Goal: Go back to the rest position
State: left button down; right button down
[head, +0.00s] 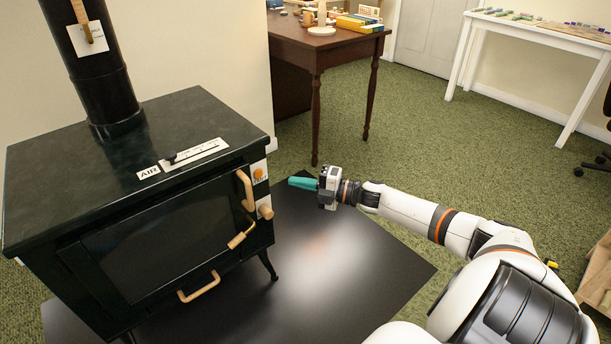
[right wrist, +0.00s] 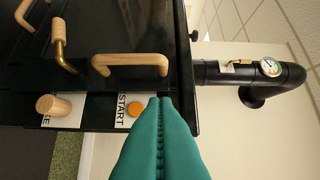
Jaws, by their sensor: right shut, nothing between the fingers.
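My right gripper (head: 303,183) has teal fingers and is shut and empty. In the head view it is held over the black floor plate, to the right of the black stove (head: 150,220). In the right wrist view the closed teal fingers (right wrist: 160,105) point toward the stove's control panel, with an orange button (right wrist: 134,110) by a START label close to their tips. The panel also shows in the head view with the orange button (head: 258,173) and a wooden knob (head: 266,211). The gap between fingertips and button is clear in the head view. My left gripper is not in view.
A black floor plate (head: 390,268) lies under the stove. A brown table (head: 316,58) with boxes stands behind, and a white table (head: 538,32) stands at the back right. A stovepipe (head: 95,70) rises from the stove. Green carpet between the tables is clear.

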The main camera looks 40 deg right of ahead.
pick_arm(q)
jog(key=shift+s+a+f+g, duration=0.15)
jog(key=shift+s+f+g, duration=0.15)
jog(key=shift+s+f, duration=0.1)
pick_arm(e)
jog(key=shift+s+d, duration=0.45)
jog(key=shift+s, duration=0.1)
